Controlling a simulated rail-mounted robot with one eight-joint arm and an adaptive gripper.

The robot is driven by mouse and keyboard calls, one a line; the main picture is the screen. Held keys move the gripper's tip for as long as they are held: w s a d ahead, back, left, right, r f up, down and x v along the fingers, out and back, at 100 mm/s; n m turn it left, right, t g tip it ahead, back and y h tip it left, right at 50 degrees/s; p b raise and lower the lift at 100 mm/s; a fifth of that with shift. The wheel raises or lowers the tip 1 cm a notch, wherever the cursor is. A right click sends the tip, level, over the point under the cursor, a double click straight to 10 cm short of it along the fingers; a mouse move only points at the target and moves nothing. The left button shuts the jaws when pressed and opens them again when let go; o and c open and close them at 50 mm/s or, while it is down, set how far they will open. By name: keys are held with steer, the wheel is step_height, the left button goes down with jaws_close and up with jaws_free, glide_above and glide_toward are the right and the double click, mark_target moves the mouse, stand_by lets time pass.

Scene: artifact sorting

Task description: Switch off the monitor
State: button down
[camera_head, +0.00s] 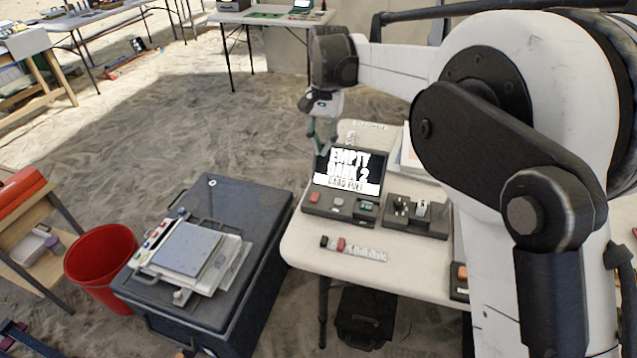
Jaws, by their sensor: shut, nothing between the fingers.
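The monitor (345,170) stands on the white table in the middle of the camera_head view. Its screen is lit and shows white text on black, partly readable as "EMPTY". Its base (340,205) carries a red button (314,197), a grey button and a green-lit part. My gripper (321,148) points down just behind the upper left edge of the screen. Its fingers are shut with nothing visible between them. I cannot tell whether the fingertips touch the monitor.
A grey device (416,216) stands right of the monitor. A small strip with red and black parts (352,249) lies in front. A dark case (270,215) with a scale-like device (185,250) and a red bucket (101,262) stand left. Sandy floor lies open behind.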

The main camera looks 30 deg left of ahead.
mark_target(312, 200)
steer(key=shift+s+a+f, duration=0.2)
steer(key=shift+a, duration=0.25)
steer(key=shift+s+a+f, duration=0.15)
steer(key=shift+s+a, duration=0.05)
steer(key=shift+a, duration=0.2)
steer(key=f, duration=0.4)
steer(key=s+f+b, duration=0.1)
steer(key=f, duration=0.4)
steer(key=s+f, duration=0.1)
steer(key=f, duration=0.3)
steer(key=shift+d+f, duration=0.3)
steer(key=shift+f, duration=0.1)
